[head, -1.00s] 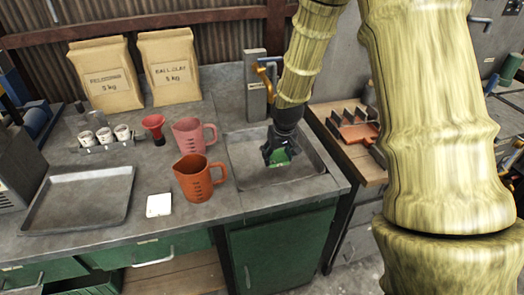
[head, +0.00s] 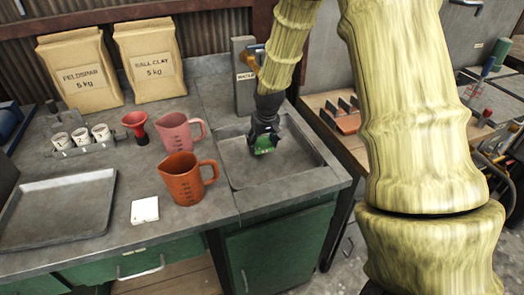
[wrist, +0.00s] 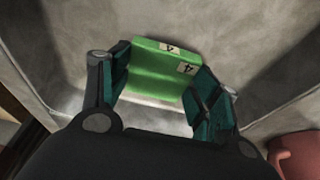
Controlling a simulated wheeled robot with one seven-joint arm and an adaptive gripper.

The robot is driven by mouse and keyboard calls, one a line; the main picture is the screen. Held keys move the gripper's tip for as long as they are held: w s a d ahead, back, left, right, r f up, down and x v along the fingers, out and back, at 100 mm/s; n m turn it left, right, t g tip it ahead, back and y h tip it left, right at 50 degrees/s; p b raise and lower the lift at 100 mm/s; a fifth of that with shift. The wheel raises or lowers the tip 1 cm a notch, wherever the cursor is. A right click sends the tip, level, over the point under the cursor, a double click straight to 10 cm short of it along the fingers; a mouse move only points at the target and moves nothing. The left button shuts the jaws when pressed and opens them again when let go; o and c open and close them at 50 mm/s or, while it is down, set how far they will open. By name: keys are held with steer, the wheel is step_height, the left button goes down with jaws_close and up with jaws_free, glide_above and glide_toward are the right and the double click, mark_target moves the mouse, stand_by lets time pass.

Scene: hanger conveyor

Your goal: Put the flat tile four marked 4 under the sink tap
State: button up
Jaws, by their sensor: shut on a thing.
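My gripper (head: 264,143) is inside the sink basin (head: 292,172), near its back left part. It is shut on a green tile (head: 266,148). In the wrist view the green tile (wrist: 155,70) sits between the two fingers (wrist: 160,92) and shows two white labels marked 4. The grey basin floor is behind it; I cannot tell whether the tile touches it. The tap on the grey post (head: 244,76) stands at the back of the sink, its orange part (head: 256,58) partly hidden by my arm.
An orange jug (head: 186,180) and a pink jug (head: 180,132) stand left of the sink. A white tile (head: 145,210), a grey tray (head: 58,208), a red funnel (head: 136,124) and two paper sacks (head: 148,62) are further left. The front of the basin is clear.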

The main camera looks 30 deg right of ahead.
mark_target(263, 146)
steer(key=shift+s+d+f+b, duration=0.15)
steer(key=shift+f+b, duration=0.2)
steer(key=shift+f, duration=0.2)
steer(key=shift+f+b, duration=0.8)
steer(key=shift+f, duration=0.15)
steer(key=shift+f, duration=0.15)
steer(key=o, duration=1.2)
steer(key=v, duration=1.2)
